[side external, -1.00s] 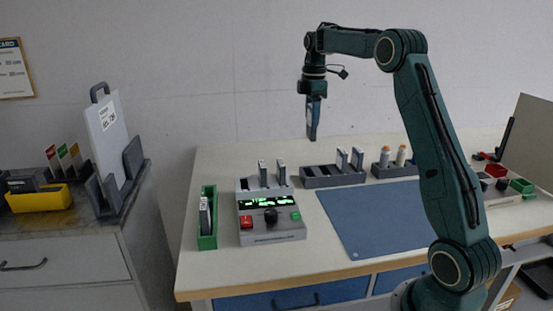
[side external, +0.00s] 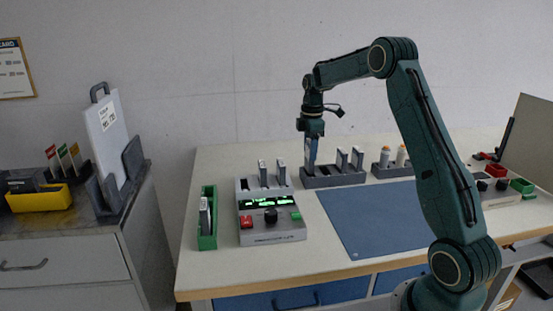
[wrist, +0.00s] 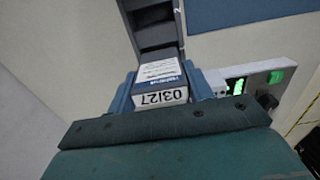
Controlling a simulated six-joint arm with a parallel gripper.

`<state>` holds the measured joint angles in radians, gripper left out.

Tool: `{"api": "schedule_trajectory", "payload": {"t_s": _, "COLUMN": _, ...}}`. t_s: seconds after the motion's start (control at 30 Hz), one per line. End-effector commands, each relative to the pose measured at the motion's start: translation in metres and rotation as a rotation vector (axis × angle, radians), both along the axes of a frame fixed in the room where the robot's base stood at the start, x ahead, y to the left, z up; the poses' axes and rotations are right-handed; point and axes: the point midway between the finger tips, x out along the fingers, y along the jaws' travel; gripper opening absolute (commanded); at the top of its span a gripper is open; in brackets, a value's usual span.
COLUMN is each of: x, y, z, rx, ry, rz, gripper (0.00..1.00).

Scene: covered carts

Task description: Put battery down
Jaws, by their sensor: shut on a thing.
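My gripper (side external: 310,168) points down at the left end of the dark grey slotted rack (side external: 335,181). Two other batteries (side external: 357,157) stand upright toward the rack's right end.
A charger (side external: 271,233) with lit green displays holds two batteries, left of the rack. A green tray (side external: 207,240) with a battery stands farther left. A holder (side external: 391,171) with white, orange-topped items is right of the rack. The blue mat (side external: 365,220) is clear.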

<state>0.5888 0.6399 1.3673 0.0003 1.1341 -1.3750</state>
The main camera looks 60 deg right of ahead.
Motion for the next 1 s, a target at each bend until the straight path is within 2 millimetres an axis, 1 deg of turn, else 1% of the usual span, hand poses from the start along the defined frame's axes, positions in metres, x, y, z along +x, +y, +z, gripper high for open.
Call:
{"api": "schedule_trajectory", "payload": {"t_s": 0.2, "x": 0.000, "y": 0.000, "z": -0.025, "rx": 0.002, "ry": 0.004, "rz": 0.000, "gripper": 0.24}}
{"api": "schedule_trajectory", "payload": {"t_s": 0.33, "x": 0.000, "y": 0.000, "z": -0.036, "rx": 0.001, "ry": 0.001, "rz": 0.000, "gripper": 0.24}}
{"api": "schedule_trajectory", "payload": {"t_s": 0.8, "x": 0.000, "y": 0.000, "z": -0.041, "rx": 0.000, "ry": 0.000, "rz": 0.000, "gripper": 0.24}}
{"api": "schedule_trajectory", "payload": {"t_s": 0.83, "x": 0.000, "y": 0.000, "z": -0.041, "rx": 0.001, "ry": 0.001, "rz": 0.000, "gripper": 0.53}}
{"api": "schedule_trajectory", "payload": {"t_s": 0.93, "x": 0.000, "y": 0.000, "z": -0.041, "rx": 0.001, "ry": 0.001, "rz": 0.000, "gripper": 0.72}}
{"api": "schedule_trajectory", "payload": {"t_s": 1.0, "x": 0.000, "y": 0.000, "z": -0.041, "rx": 0.001, "ry": 0.001, "rz": 0.000, "gripper": 0.73}}
